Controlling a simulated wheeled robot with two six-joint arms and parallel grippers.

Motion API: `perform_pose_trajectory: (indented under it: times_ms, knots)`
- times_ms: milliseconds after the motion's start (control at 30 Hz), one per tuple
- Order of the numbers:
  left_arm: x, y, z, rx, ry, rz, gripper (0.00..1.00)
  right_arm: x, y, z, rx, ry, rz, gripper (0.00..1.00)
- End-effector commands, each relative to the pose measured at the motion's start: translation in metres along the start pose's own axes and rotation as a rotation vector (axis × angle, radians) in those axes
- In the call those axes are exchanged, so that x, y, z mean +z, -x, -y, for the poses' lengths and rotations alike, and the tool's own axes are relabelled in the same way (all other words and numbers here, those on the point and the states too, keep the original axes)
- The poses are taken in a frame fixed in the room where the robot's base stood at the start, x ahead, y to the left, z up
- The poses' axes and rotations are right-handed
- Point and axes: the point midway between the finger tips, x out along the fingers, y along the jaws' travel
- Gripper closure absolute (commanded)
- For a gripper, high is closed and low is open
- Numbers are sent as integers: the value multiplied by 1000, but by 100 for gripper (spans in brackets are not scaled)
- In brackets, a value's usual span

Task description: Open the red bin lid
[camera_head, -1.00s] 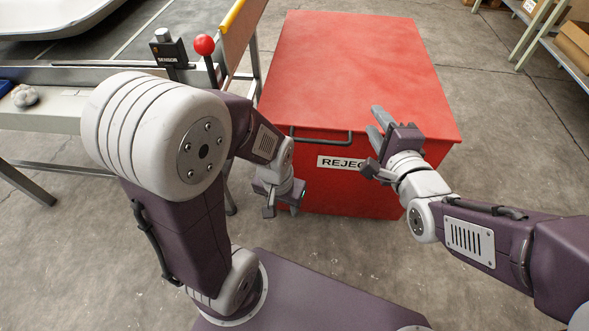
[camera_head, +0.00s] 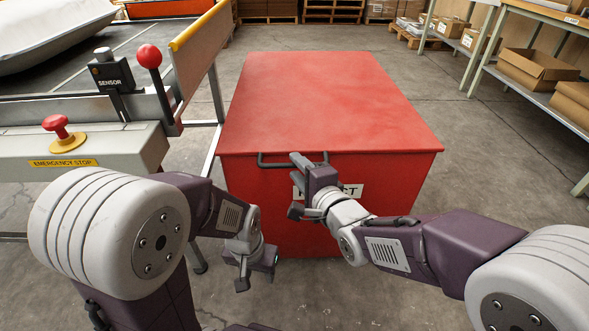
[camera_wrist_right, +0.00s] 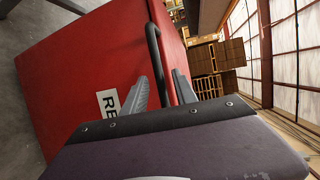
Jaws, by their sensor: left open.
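The red bin (camera_head: 390,185) stands ahead with its flat red lid (camera_head: 320,95) lying closed on top. A dark bar handle (camera_head: 268,162) sits at the lid's front edge, above a white label (camera_head: 350,191). My right gripper (camera_head: 299,163) is at the right part of the handle. In the right wrist view its two fingers (camera_wrist_right: 160,92) are apart, with the handle (camera_wrist_right: 153,50) running between them; I cannot tell whether they touch it. My left gripper (camera_head: 243,268) is open and empty, low in front of the bin's left side.
A grey conveyor frame with a red emergency stop button (camera_head: 60,130), a sensor (camera_head: 112,75) and a red-knobbed lever (camera_head: 150,60) stands close at left. Shelves with cardboard boxes (camera_head: 535,70) stand at right. Floor beside the bin's right is clear.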

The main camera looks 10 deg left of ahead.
Motion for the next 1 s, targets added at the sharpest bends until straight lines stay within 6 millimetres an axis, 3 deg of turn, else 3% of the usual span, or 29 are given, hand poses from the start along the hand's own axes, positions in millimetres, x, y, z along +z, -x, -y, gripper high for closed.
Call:
perform_pose_trajectory:
  times_ms: [167, 433, 567, 1000]
  knots:
    - [1, -11, 0, 0, 0, -1, 56, 0, -19, -2, 0, 0, 0, 66]
    - [1, -10, 0, 0, 0, -1, 56, 0, -21, 0, 1, 0, 0, 66]
    - [1, -10, 0, 0, 0, -1, 56, 0, -21, 0, 1, 0, 0, 100]
    - [1, -10, 0, 0, 0, -1, 56, 0, -20, 0, 2, 0, 0, 100]
